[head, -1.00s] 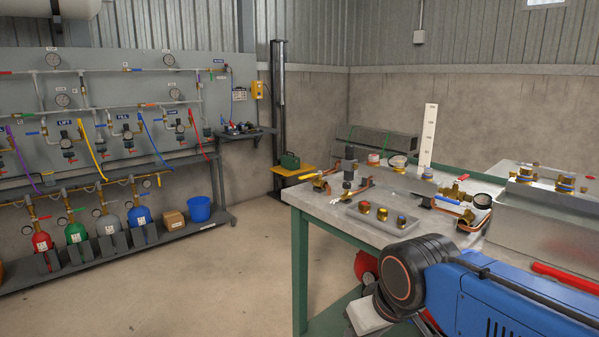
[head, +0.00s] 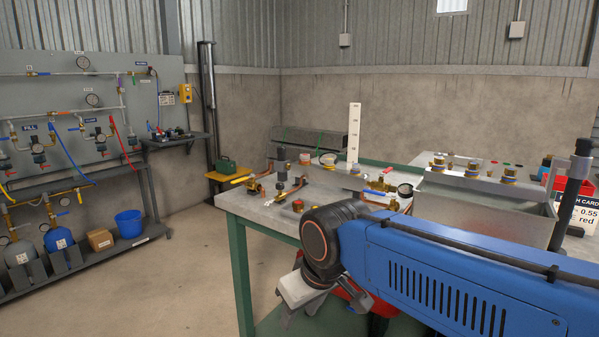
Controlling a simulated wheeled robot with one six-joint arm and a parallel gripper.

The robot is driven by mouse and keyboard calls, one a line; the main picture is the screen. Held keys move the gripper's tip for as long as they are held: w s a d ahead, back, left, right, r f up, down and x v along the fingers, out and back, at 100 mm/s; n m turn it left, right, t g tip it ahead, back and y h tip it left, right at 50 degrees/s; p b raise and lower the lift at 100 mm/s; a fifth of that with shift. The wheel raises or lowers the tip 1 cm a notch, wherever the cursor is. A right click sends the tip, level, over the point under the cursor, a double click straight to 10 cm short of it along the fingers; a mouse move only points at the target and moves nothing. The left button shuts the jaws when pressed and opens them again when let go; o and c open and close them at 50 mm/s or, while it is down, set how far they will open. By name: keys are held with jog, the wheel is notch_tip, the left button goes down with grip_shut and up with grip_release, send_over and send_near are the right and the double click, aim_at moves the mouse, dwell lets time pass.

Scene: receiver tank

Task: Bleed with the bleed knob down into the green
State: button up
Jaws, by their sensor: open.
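My gripper (head: 300,291) hangs below the dark wrist joint of my blue arm, in front of the bench's near edge. It is open, and no object shows between its fingers. The bench (head: 262,213) carries brass fittings. A dark-rimmed gauge (head: 405,190) stands beside a brass valve assembly (head: 377,185) with a blue handle; its needle and any green band are too small to read. A red-topped brass knob (head: 298,205) sits near my wrist. I cannot tell which knob is the bleed knob. My arm hides part of the bench top.
A grey box-like unit (head: 485,208) with brass fittings on top stands at right, behind my arm. A white upright scale (head: 354,132) stands at the bench's back. A card (head: 583,213) is at far right. A wall panel with gauges (head: 45,90) is at left. Floor between is clear.

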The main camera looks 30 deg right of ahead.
jog(key=w+d+r+n+g, duration=0.1)
jog(key=w+d+r+n, duration=0.15)
jog(key=w+r, duration=1)
notch_tip(320, 180, up, 19)
jog(key=n+g, duration=0.4)
jog(key=n, duration=0.3)
send_over(280, 184)
jog(key=f, duration=1.7)
jog(key=shift+w+d+f, duration=0.1)
jog(key=shift+w, duration=0.1)
grip_shut()
